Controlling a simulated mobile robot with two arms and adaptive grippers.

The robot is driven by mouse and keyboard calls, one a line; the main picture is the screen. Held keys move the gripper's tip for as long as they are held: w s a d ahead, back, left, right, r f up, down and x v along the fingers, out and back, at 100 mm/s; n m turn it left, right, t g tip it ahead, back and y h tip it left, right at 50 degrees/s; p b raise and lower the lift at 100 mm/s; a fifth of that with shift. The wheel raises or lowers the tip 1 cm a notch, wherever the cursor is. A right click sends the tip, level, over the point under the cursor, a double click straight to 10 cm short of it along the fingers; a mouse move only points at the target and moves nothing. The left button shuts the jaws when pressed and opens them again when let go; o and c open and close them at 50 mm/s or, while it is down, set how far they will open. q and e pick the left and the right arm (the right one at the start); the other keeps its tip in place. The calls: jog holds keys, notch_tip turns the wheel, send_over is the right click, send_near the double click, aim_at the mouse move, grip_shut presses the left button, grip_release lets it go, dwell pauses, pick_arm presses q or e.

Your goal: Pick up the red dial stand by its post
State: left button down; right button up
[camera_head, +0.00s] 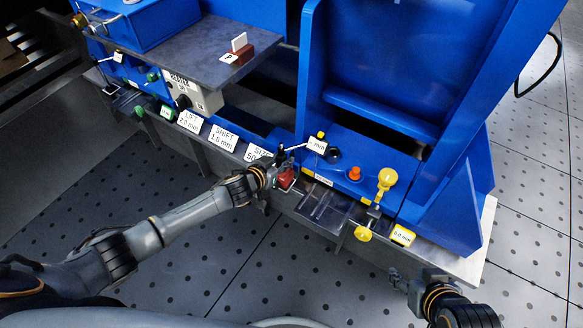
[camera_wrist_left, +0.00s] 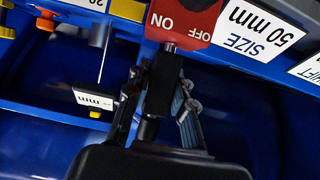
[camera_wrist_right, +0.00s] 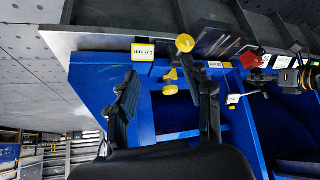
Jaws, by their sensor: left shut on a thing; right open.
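The red dial stand has a red base (camera_wrist_left: 190,20) marked ON and OFF, with a short grey post below it in the left wrist view. Its red base also shows in the head view (camera_head: 287,178), at the front edge of the blue machine. My left gripper (camera_wrist_left: 165,90) is shut around the post at a dark block close to the base; the fingers hide part of it. A small "mm" readout (camera_wrist_left: 95,98) hangs beside the gripper; it also shows in the head view (camera_head: 317,145). My right gripper (camera_wrist_right: 168,95) is open and empty, in front of the machine's right end.
Yellow knobs (camera_head: 387,178) and a 0.0 mm label (camera_head: 402,235) sit right of the stand. An orange knob (camera_head: 354,173) stands behind. White LIFT, SHIFT and SIZE cards (camera_head: 224,138) line the ledge to the left. The perforated floor (camera_head: 300,270) in front is clear.

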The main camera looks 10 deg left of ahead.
pick_arm(q)
jog(key=shift+w+r+p, duration=0.1)
jog(key=shift+r+p, duration=0.2)
jog(key=shift+r, duration=0.15)
pick_arm(e)
jog(key=s, duration=0.1)
jog(key=s+g, duration=0.1)
jog(key=s+f, duration=0.1)
jog(key=shift+d+g, duration=0.3)
jog(key=shift+d, duration=0.1)
pick_arm(q)
jog(key=shift+s+a+p, duration=0.25)
jog(key=shift+s+p, duration=0.05)
jog(key=shift+s, duration=0.4)
jog(key=shift+s+a+p, duration=0.2)
jog(key=shift+s+p, duration=0.1)
jog(key=shift+s, duration=0.35)
jog(key=s, duration=0.1)
jog(key=s+a+p, duration=0.1)
jog(key=s, duration=0.2)
jog(key=shift+s+a+p, duration=0.35)
jog(key=shift+s+a, duration=0.05)
pick_arm(e)
jog(key=s, duration=0.1)
jog(key=s+g, duration=0.2)
jog(key=shift+d+r+h, duration=0.25)
jog(key=shift+d+h, duration=0.15)
jog(key=shift+w, duration=0.1)
